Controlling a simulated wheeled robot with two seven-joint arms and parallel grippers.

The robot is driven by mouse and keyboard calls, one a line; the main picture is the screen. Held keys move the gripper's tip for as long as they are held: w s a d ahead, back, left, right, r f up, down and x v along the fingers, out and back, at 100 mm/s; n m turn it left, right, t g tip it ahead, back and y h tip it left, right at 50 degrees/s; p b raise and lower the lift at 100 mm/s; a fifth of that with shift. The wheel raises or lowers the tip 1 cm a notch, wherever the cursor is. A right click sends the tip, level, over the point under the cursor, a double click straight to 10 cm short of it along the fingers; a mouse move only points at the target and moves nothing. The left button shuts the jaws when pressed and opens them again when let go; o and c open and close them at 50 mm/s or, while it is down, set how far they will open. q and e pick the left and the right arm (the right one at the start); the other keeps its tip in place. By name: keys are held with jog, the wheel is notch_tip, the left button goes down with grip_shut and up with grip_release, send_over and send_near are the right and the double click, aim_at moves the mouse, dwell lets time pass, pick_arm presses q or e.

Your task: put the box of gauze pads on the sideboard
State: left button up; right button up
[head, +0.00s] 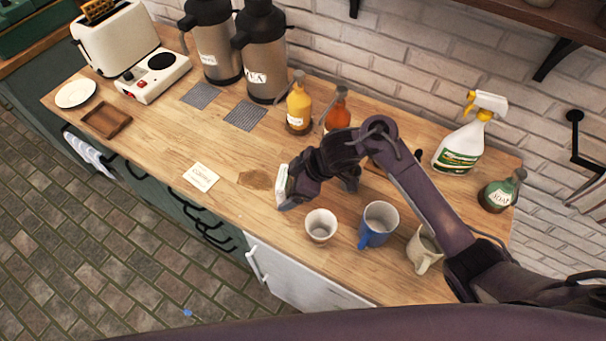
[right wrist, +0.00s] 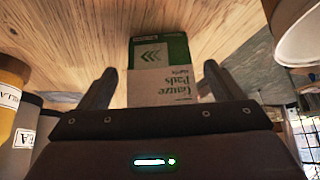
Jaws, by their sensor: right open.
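The box of gauze pads (right wrist: 160,68) is green and white, with its label upside down in the right wrist view. It is in front of my right gripper (right wrist: 158,88), between the lines of the two spread fingers, with a gap on each side. In the head view the box (head: 281,187) shows as a pale slab at the end of my right gripper (head: 288,183), at the wooden top of the sideboard (head: 215,148). The gripper is open and partly hides the box. My left gripper is not in view.
A white cup (head: 320,225), a blue mug (head: 378,225) and a cream mug (head: 424,249) stand close by at the front. Syrup bottles (head: 298,108) and a spray bottle (head: 462,140) stand behind.

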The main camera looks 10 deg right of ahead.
jog(key=p+v, duration=0.1)
jog(key=v, duration=1)
jog(key=shift+s+f, duration=0.1)
